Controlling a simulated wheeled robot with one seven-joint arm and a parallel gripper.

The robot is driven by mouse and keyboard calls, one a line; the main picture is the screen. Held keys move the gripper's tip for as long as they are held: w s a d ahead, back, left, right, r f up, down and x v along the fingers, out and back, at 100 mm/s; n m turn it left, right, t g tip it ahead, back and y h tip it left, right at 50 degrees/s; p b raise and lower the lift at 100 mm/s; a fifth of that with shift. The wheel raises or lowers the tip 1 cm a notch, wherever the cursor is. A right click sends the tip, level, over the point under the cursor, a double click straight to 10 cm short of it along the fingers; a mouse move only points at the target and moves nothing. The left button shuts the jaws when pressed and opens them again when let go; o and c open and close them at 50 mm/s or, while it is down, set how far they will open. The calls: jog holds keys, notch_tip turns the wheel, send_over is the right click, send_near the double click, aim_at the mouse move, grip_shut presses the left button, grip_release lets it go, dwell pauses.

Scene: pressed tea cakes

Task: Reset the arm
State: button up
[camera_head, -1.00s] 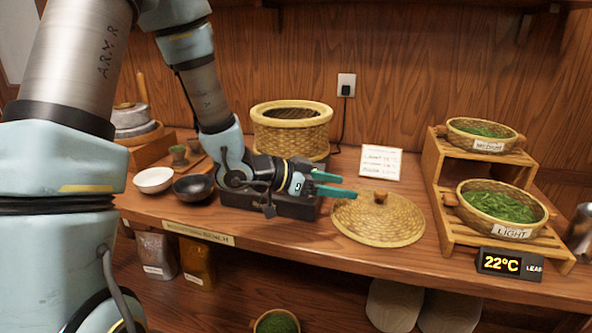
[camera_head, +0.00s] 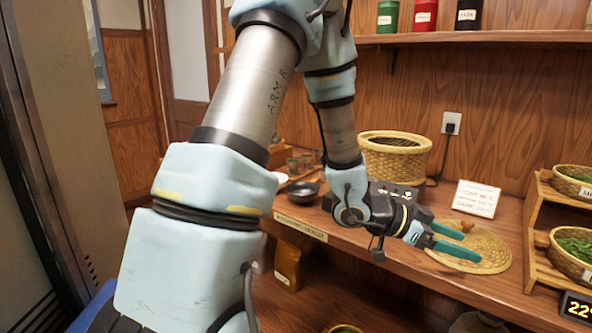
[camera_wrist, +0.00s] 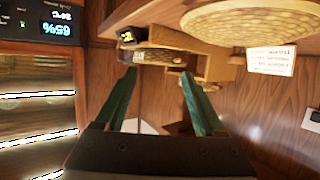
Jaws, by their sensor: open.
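My gripper (camera_head: 457,241) has two green fingers that are apart with nothing between them. In the head view it is over the bench (camera_head: 400,263), in front of the near side of the round woven lid (camera_head: 487,250). The fingers hide part of the lid, and I cannot tell the height of the gap. In the wrist view the open fingers (camera_wrist: 158,88) point toward the wooden rack (camera_wrist: 200,60), and the lid (camera_wrist: 250,22) is at the top. My arm stands bent across the middle of the head view.
A woven steamer basket (camera_head: 395,158) stands behind my gripper. A dark bowl (camera_head: 302,192) is left of it. A small sign (camera_head: 477,198) leans at the wall. The rack at right holds baskets of green leaves (camera_head: 578,247). A shelf (camera_head: 450,38) with tins runs above.

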jog(key=w+a+n+t+y, duration=0.1)
jog(key=w+a, duration=0.1)
jog(key=w, duration=0.1)
jog(key=w+a+f+n+t+y, duration=0.1)
jog(key=w+a+t, duration=0.1)
jog(key=a, duration=0.1)
jog(key=w+a+n+t+y, duration=0.1)
jog(key=w+a+t, duration=0.1)
jog(key=w, duration=0.1)
jog(key=shift+w+a+f+n+y, duration=0.2)
jog(key=shift+w+f+n+y, duration=0.1)
jog(key=shift+f+n, duration=0.1)
jog(key=w+a+n+t+y, duration=0.25)
jog(key=a+n+y, duration=0.65)
jog(key=a, duration=1.4)
jog(key=s+a+n+g+y, duration=0.1)
jog(key=s+a+n+g, duration=0.3)
jog(key=s+a, duration=0.3)
jog(key=shift+s+a+n, duration=0.25)
jog(key=shift+s+n, duration=0.35)
jog(key=shift+s, duration=0.2)
jog(key=shift+r+g, duration=0.1)
jog(key=shift+g, duration=0.15)
